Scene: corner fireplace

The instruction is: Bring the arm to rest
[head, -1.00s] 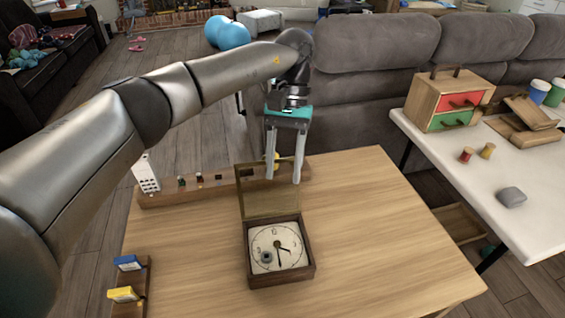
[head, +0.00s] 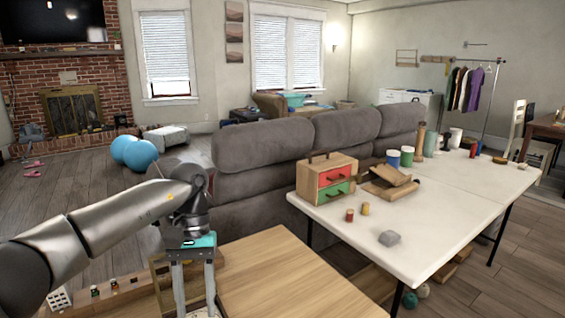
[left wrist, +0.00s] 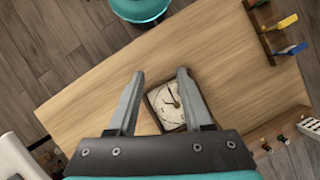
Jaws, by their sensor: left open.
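My left gripper (head: 195,290) hangs over the wooden table at the bottom of the head view, fingers pointing down. In the left wrist view the left gripper (left wrist: 155,100) is open, with nothing between its fingers. The clock box (left wrist: 168,106) with its white dial lies on the table below the fingers, apart from them. In the head view only part of the box's raised lid (head: 160,280) shows behind the gripper. My right gripper is not in view.
The wooden table (head: 285,285) is clear to the right. A white table (head: 450,205) holds a small drawer chest (head: 325,180), cups, spools and a grey block (head: 389,238). A grey sofa (head: 270,160) stands behind.

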